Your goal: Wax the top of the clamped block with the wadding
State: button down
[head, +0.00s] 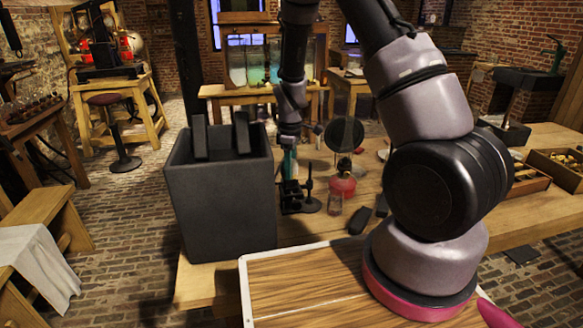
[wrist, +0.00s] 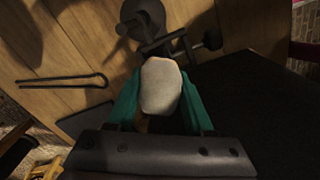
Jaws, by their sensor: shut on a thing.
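My gripper (wrist: 160,88) has teal fingers shut on a pale, rounded wadding (wrist: 161,84) in the wrist view. In the head view my gripper (head: 289,163) points down beside the dark box, just above a black clamp stand; the wadding cannot be made out there. The clamp (wrist: 176,41), with its screw and round base, lies just beyond the wadding in the wrist view. It also shows in the head view (head: 292,197). I cannot clearly make out the block, nor tell whether the wadding touches it. A small brown patch shows below the wadding.
A tall dark grey box (head: 220,212) stands close left of my gripper. A red lamp (head: 342,182), a small glass (head: 334,204), a round dark disc (head: 344,134) and dark blocks stand to the right. A bent black rod (wrist: 62,81) lies on the wooden table (wrist: 60,45).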

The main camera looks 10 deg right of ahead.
jog(key=shift+a+r, duration=0.2)
jog(key=shift+a, duration=0.25)
jog(key=shift+a+r, duration=0.6)
jog(key=shift+r, duration=3.35)
